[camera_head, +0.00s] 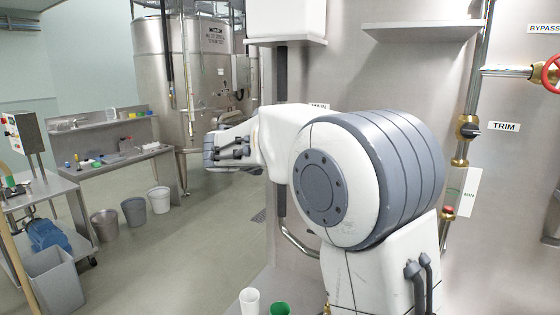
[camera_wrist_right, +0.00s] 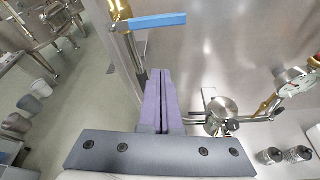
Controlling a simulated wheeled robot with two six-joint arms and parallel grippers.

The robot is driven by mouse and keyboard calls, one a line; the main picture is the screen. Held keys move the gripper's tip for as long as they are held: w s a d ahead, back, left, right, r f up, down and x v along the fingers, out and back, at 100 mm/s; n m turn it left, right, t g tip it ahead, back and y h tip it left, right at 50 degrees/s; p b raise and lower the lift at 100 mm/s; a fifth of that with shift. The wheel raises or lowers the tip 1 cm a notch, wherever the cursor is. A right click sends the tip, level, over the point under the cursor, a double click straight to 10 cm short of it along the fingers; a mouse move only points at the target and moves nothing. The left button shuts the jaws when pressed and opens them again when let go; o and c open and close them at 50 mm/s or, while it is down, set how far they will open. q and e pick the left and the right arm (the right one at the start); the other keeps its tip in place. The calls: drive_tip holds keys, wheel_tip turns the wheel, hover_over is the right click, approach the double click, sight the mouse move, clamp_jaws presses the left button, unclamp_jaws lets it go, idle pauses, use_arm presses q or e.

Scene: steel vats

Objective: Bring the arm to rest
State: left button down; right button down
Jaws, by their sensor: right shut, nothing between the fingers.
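My right arm (camera_head: 370,180) rises from the bottom right of the head view, bends at a large grey and white joint, and reaches left and away across the steel panel. Its far end is small there, and the fingers cannot be made out. In the right wrist view my right gripper (camera_wrist_right: 160,74) has its two purple fingers together, with nothing between them. A blue lever handle (camera_wrist_right: 150,22) on a pipe lies beyond the fingertips and appears apart from them. My left gripper is not in view.
A steel panel carries a TRIM valve (camera_head: 468,128), a red handwheel (camera_head: 552,73) and a shelf (camera_head: 422,30). A white cup (camera_head: 250,301) and a green cup (camera_head: 281,309) stand low in front. A vat (camera_head: 190,75) and bins (camera_head: 134,211) stand left, with open floor between.

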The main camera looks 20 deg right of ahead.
idle(0.3)
drive_tip(key=s+a+f+m+g+y, duration=0.3)
drive_tip(key=s+a+f+m+y, duration=0.35)
drive_tip(key=s+a+f, duration=0.8)
drive_tip(key=s+a+f+m+g+y, duration=0.2)
drive_tip(key=s+a+f+m+g, duration=0.1)
drive_tip(key=s, duration=0.8)
drive_tip(key=s+a+f+m+g+y+b, duration=0.1)
drive_tip(key=s+a+f+m+g+y, duration=0.2)
drive_tip(key=s, duration=0.9)
drive_tip(key=a+f+m, duration=0.3)
drive_tip(key=f, duration=0.2)
drive_tip(key=shift+s+a, duration=0.3)
drive_tip(key=shift+a, duration=0.1)
drive_tip(key=shift+m, duration=0.25)
